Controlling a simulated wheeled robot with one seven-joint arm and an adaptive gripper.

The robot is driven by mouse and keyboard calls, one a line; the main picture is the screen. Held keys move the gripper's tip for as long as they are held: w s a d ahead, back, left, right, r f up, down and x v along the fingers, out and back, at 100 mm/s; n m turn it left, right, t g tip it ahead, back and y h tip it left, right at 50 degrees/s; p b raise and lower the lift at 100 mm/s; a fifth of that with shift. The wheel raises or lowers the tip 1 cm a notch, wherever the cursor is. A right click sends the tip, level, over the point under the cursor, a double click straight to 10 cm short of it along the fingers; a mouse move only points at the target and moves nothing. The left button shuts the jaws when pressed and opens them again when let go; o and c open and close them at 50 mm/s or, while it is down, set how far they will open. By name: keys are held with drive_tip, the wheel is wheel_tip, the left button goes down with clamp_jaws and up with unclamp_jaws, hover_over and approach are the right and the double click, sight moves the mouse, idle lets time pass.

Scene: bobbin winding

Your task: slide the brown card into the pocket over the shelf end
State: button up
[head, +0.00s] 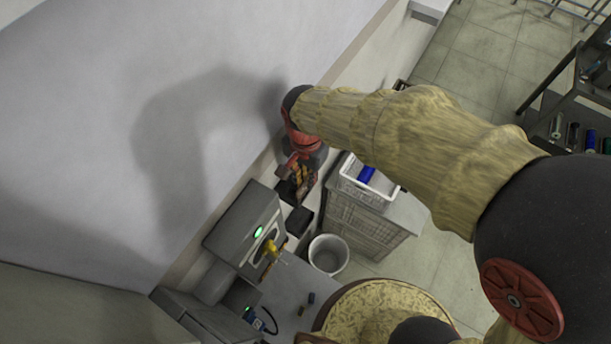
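My arm reaches from the lower right to the upper middle of the head view and bends down at the wrist. My gripper (299,186) hangs near the wall, left of the white crate. It is small and dark here, and I cannot tell whether its fingers are open or shut. A small reddish-brown patch shows beside it, but I cannot tell whether that is the card or part of my wrist. I cannot make out the pocket or the shelf end with certainty.
A white crate (346,186) with a blue spool (366,174) stands on a grey cabinet (372,228). A bin (328,254) stands left of it. A grey machine (243,228) with a green light is at the wall. A dark rack (555,97) holds several spools at right.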

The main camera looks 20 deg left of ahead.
clamp_jaws()
drive_tip(key=shift+r+p, duration=2.3)
drive_tip(key=shift+r, duration=1.45)
